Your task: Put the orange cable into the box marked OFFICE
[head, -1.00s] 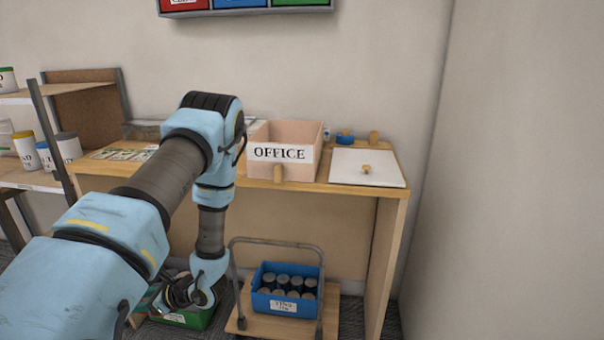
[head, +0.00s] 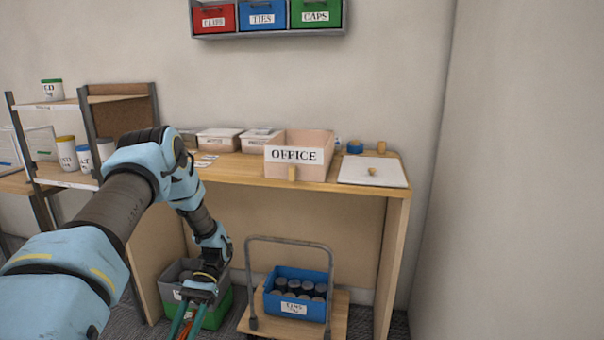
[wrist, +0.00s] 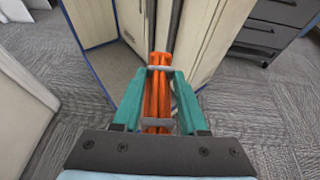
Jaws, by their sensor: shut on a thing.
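The box marked OFFICE (head: 297,156) stands on the wooden desk, pale pink, with a white label on its front and its top open. My gripper (head: 190,318) is low in front of the desk, below and left of that box. In the wrist view my gripper (wrist: 157,98) has its teal fingers shut on the orange cable (wrist: 158,85), a bundled orange length with a pale tie around it. In the head view a bit of orange shows between the fingers at the lower edge.
A white lid (head: 373,172) with a knob lies right of the box on the desk (head: 240,172). Under the desk are a grey bin on a green bin (head: 213,316) and a trolley (head: 246,322) carrying a blue bin (head: 297,303). A shelf (head: 70,103) stands at left.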

